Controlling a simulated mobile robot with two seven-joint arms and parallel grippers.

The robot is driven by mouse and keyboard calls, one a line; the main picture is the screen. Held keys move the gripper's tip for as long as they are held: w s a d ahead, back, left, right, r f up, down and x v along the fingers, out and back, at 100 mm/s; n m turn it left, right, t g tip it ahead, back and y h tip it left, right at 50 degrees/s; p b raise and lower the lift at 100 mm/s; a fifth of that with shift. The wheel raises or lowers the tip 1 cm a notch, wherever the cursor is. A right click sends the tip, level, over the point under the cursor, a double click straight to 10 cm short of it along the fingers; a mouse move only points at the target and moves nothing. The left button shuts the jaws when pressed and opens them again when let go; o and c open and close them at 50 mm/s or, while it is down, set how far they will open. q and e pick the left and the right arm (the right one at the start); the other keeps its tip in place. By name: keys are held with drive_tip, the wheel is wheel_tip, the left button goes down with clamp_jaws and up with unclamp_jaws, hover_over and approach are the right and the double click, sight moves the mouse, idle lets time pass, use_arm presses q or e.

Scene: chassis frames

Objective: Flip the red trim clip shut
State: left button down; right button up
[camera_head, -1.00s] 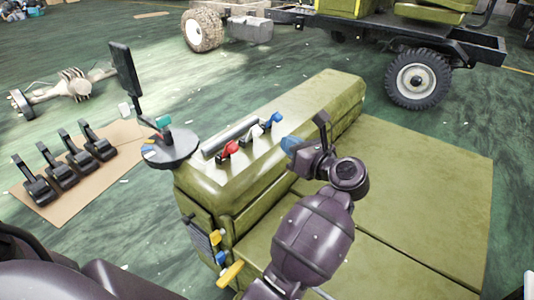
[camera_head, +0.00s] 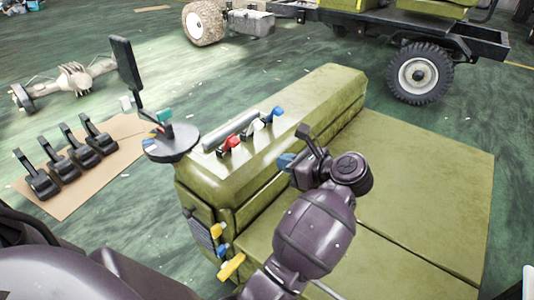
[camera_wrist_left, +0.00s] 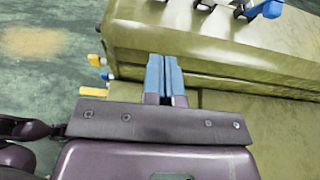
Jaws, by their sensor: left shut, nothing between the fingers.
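The red trim clip (camera_head: 228,144) sits on top of the long olive housing (camera_head: 330,90), at the near left end of a row of clips. A white clip (camera_head: 258,126) and a blue clip (camera_head: 276,115) stand beyond it. My left gripper (camera_head: 286,160) is to the right of the red clip, apart from it, beside the housing's right side. In the left wrist view its blue fingers (camera_wrist_left: 165,75) are together and empty. There, the blue clip (camera_wrist_left: 268,9) shows at the top edge; I cannot make out the red clip. My right gripper is not in view.
A grey bar (camera_head: 229,131) lies behind the clips. A dark round plate (camera_head: 170,144) with a tall black upright stands left of the housing. Yellow (camera_head: 231,267) and blue levers project from its near end. The flat olive panel (camera_head: 430,180) on the right is bare.

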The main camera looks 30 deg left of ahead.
use_arm(q)
approach(238, 145)
wheel_tip(238, 145, down, 4)
drive_tip(key=a, duration=0.3)
drive_tip(key=a+r, duration=0.1)
drive_tip(key=a, duration=0.1)
drive_tip(key=shift+w, duration=0.25)
drive_tip(key=shift+a+r, duration=0.2)
drive_tip(key=shift+a, duration=0.45)
drive_tip(key=shift+w+a+r, duration=0.1)
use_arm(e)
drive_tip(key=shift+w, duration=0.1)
